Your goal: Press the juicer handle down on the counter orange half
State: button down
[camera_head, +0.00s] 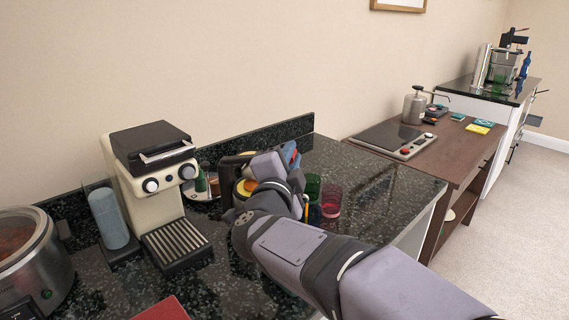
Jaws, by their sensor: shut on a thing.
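The juicer (228,172) stands on the dark speckled counter, right of the coffee machine. Its dark frame shows to the left of my arm's end, with a yellow-orange round part (246,186) low in it. I cannot tell clearly if that part is the orange half. My gripper (289,153) is at the upper right of the juicer, shut on what appears to be its handle. My own wrist hides the fingertips and most of the juicer's front and right side.
A cream coffee machine (140,190) and a blue cylinder (109,218) stand to the left. A steel pot (32,262) is at the far left. Green (312,186) and red (331,201) cups stand close right of my wrist. The counter's right end (385,185) is clear.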

notch_tip(320, 180, down, 2)
jog(key=shift+d+f+m+b, duration=0.15)
jog(key=shift+m+b, duration=0.25)
jog(key=shift+b, duration=0.35)
jog(key=shift+f+b, duration=0.55)
jog(key=shift+b, duration=0.05)
jog(key=shift+f, duration=0.15)
jog(key=c, duration=1.7)
grip_release()
